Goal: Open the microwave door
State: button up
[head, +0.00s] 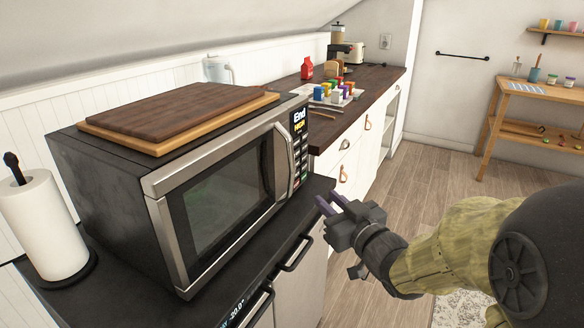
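The microwave (105,190) stands on the black counter at the left, its front turned to the lower right. Its door (215,200) has a dark window in a silver frame and looks shut. The curved silver handle (284,160) runs up the door's right edge, beside the control panel (299,145). My gripper (326,203) is right of the handle and apart from it, in front of the counter's edge. Its purple-tipped fingers point left toward the microwave. A narrow gap seems to show between the fingers, and nothing is seen in them.
Cutting boards (180,113) lie on top of the microwave. A paper towel roll (40,220) stands at its left. Oven handles (297,253) stick out below the counter. A wooden counter (378,84) with small items extends behind.

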aim_at(294, 168)
jog(key=shift+r, duration=0.1)
jog(key=p+x, duration=0.2)
jog(key=p, duration=0.4)
jog(key=shift+r, duration=0.15)
jog(key=p, duration=0.3)
jog(key=shift+w+a, duration=0.15)
jog(key=shift+w, duration=0.2)
jog(key=x, duration=0.5)
jog(key=p+x, duration=0.1)
jog(key=x, duration=0.3)
jog(key=p+x, duration=0.1)
jog(key=x, duration=0.4)
jog(key=shift+w+a+f, duration=0.25)
jog(key=shift+f, duration=0.05)
grip_shut()
